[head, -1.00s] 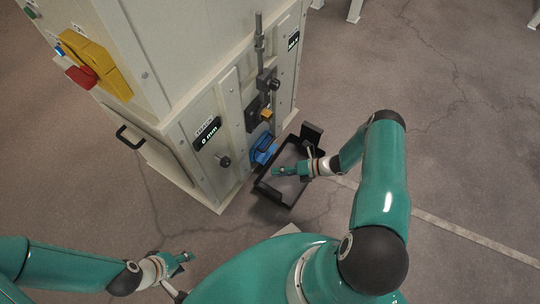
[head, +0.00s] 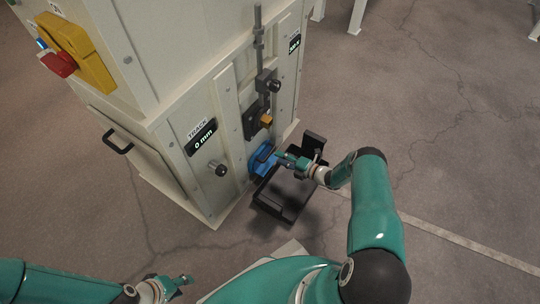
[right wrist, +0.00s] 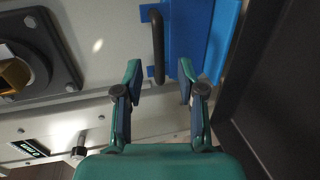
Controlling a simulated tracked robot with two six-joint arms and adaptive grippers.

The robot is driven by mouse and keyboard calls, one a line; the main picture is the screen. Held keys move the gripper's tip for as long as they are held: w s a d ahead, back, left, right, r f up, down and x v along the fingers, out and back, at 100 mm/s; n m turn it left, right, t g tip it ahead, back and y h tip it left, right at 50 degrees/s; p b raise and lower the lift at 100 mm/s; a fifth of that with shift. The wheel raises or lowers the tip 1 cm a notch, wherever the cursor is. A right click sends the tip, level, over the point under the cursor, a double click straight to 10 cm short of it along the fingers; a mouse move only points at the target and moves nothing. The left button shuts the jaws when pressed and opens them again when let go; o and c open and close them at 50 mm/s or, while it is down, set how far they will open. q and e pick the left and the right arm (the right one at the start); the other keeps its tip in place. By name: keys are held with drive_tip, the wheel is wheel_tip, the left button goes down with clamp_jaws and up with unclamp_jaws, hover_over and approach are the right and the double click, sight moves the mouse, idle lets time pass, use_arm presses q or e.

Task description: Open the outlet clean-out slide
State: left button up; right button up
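The blue outlet slide (head: 258,165) sits low on the machine's panel. In the right wrist view the blue slide (right wrist: 205,30) carries a dark bar handle (right wrist: 157,45). My right gripper (head: 279,159) is at the slide's front. In the right wrist view my right gripper (right wrist: 159,78) is open, and the handle's lower end shows between its fingertips; I cannot tell how deep it lies or whether they touch. My left gripper (head: 186,281) is low at the left, away from the machine; its finger opening is too small to tell.
A black tray (head: 276,210) lies on the floor below the slide. Above the slide is a dark latch block with a yellow part (head: 266,120) under a vertical rod. The floor at right is open.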

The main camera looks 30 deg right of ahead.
drive_tip(key=shift+b+x, duration=0.75)
drive_tip(key=shift+x, duration=2.25)
clamp_jaws()
